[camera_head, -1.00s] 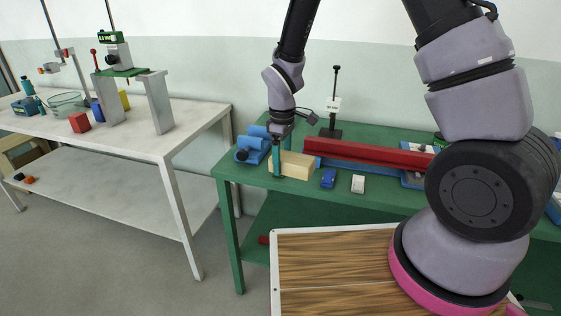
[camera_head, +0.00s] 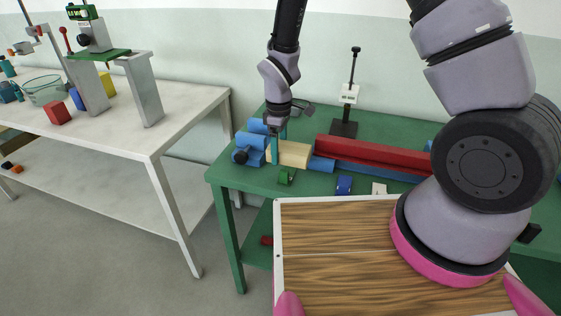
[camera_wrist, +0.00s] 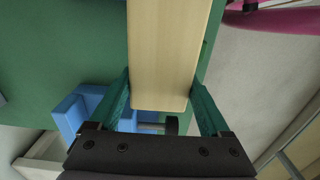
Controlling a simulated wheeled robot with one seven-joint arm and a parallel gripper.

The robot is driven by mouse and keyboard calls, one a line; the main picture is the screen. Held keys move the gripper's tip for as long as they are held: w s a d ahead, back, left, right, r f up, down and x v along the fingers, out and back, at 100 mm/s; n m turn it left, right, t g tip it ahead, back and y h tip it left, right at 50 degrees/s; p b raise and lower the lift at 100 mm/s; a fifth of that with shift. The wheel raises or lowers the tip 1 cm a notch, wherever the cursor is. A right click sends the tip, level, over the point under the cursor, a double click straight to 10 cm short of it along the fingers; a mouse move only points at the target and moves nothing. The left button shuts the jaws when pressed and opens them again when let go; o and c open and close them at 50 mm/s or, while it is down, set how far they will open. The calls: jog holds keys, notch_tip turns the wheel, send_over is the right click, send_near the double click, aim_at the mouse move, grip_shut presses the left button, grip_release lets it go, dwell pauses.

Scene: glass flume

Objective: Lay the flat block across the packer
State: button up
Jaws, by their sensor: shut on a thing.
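A pale wooden flat block (camera_head: 295,154) is held between the teal fingers of my gripper (camera_head: 275,150), near the left end of the green table. In the wrist view the block (camera_wrist: 165,50) runs lengthwise away from the gripper (camera_wrist: 160,108), with one finger on each side. In the head view its right end is close to the blue bar under the red beam. I cannot tell whether it touches anything underneath. Which piece is the packer is unclear; small green (camera_head: 286,177), blue (camera_head: 343,185) and white (camera_head: 379,188) pieces lie along the front edge.
A long red beam (camera_head: 375,155) lies on a blue bar (camera_head: 322,164) to the right. A black stand (camera_head: 344,128) rises behind. A white table (camera_head: 150,138) with apparatus is at left.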

jog(key=shift+f, duration=2.3)
jog(key=shift+f, duration=0.15)
jog(key=o, duration=1.5)
jog(key=shift+o, duration=0.2)
